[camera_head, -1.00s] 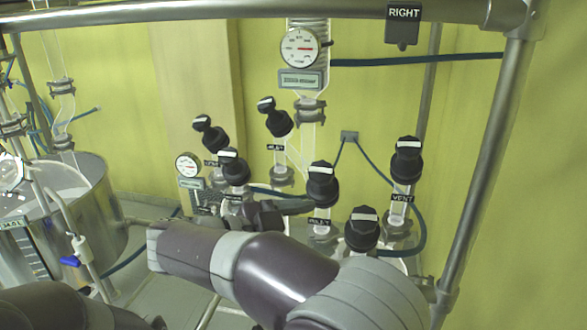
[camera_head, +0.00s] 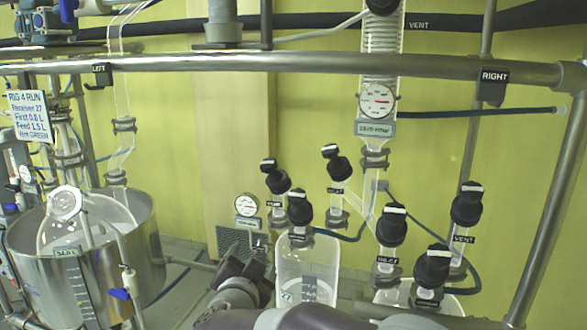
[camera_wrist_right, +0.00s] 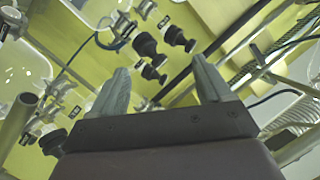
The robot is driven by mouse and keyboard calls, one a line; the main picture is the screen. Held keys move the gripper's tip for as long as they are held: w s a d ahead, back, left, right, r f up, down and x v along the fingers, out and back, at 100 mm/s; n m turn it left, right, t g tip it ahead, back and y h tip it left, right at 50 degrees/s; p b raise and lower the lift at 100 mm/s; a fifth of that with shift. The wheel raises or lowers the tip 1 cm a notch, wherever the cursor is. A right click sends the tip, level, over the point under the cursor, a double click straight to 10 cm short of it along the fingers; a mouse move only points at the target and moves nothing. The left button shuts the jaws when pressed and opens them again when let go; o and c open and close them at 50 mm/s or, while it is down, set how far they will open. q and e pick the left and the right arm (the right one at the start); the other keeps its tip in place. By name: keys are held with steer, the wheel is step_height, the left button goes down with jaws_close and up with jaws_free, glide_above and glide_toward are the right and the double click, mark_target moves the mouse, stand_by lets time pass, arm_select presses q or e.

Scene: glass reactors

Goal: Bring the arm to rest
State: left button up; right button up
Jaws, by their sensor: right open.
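My right arm (camera_head: 265,318) crosses the bottom of the head view, in front of the lower glassware. Its fingers are not clearly seen there. In the right wrist view my right gripper (camera_wrist_right: 162,88) shows two grey fingers spread apart with nothing between them. Black valve knobs (camera_wrist_right: 150,52) and glass fittings appear beyond the fingertips; I cannot tell the distance. My left gripper is in neither view.
Several black-capped valves (camera_head: 392,226) stand over a glass receiver (camera_head: 308,262). A steel vessel (camera_head: 150,240) is at left. A horizontal steel rail (camera_head: 300,63) with LEFT and RIGHT tags spans the front. A round gauge (camera_head: 377,100) hangs on the glass column.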

steer(key=s+d+f+n+g+y+b, duration=0.1)
steer(key=s+d+f+n+g+y, duration=0.25)
steer(key=f, duration=0.55)
steer(key=s+d+f+n+g+y+b, duration=0.1)
steer(key=s+d+f+n+g, duration=0.1)
steer(key=s+f+n+g, duration=0.55)
steer(key=s+d+f+m+g+h+b, duration=0.1)
steer(key=s+d+f, duration=0.2)
steer(key=d, duration=0.4)
steer(key=s+d+f+m+g+h+b, duration=0.1)
steer(key=s+d+f, duration=0.2)
steer(key=s+d, duration=0.3)
steer(key=s+d+f+m+g+h+b, duration=0.1)
steer(key=s+d+f, duration=0.3)
steer(key=d, duration=0.4)
steer(key=shift+s+d+h, duration=0.2)
steer(key=shift+s+h, duration=0.1)
steer(key=shift+h, duration=0.05)
steer(key=shift+a, duration=0.1)
